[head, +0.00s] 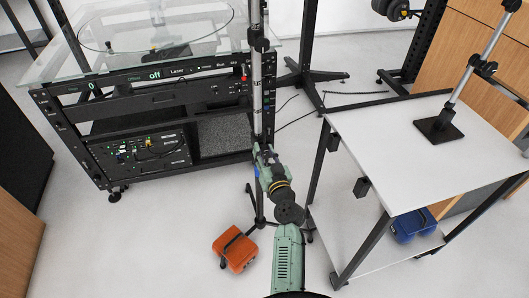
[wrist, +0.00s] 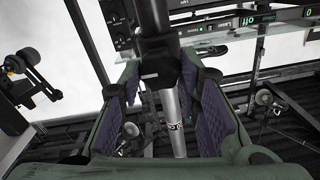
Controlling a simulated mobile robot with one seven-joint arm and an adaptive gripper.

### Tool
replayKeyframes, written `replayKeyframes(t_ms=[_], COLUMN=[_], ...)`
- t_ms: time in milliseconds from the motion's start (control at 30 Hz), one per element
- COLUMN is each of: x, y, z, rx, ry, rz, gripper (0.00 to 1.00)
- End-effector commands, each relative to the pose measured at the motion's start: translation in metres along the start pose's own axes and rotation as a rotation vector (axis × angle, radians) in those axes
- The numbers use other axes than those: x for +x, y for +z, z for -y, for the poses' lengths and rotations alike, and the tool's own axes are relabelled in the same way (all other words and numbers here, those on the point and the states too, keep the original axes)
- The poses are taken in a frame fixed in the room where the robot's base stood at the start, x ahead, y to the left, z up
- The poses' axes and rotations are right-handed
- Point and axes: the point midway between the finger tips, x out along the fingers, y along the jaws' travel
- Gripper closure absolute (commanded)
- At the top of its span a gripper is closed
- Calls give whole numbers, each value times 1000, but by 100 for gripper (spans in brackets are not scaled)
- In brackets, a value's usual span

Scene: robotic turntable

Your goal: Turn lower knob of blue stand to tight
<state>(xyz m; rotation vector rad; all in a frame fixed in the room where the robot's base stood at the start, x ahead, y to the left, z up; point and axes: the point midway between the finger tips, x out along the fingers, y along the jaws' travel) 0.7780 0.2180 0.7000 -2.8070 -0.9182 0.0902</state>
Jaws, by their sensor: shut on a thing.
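The stand is a thin upright pole (head: 257,95) in the middle of the head view, silver with black joints. A black upper joint (head: 258,42) sits high on it. A small blue patch (head: 257,170) shows low on the pole beside my gripper (head: 266,158). In the wrist view, my gripper (wrist: 162,72) has its purple-padded fingers on both sides of a black collar (wrist: 157,72) with a knob part on it, and is shut on it. The silver tube (wrist: 175,118) runs between the fingers. The knob's exact turn cannot be told; in the head view the gripper hides it.
A black rack with a glass top (head: 120,45) and a lit panel stands behind left. A white table (head: 400,150) with a lower shelf is at right. An orange case (head: 235,248) lies on the floor near the stand's feet. A blue case (head: 413,224) sits on the lower shelf.

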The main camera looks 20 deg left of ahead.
Motion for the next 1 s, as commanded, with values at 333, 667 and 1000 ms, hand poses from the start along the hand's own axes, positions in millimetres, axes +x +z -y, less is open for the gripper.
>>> replayKeyframes(t_ms=[333, 667, 1000], x=[0, 0, 0], y=[1, 1, 1], z=[-2, -3, -4], rx=[110, 391, 715], ry=[3, 3, 3], rz=[-1, -1, 0], gripper=[97, 97, 97])
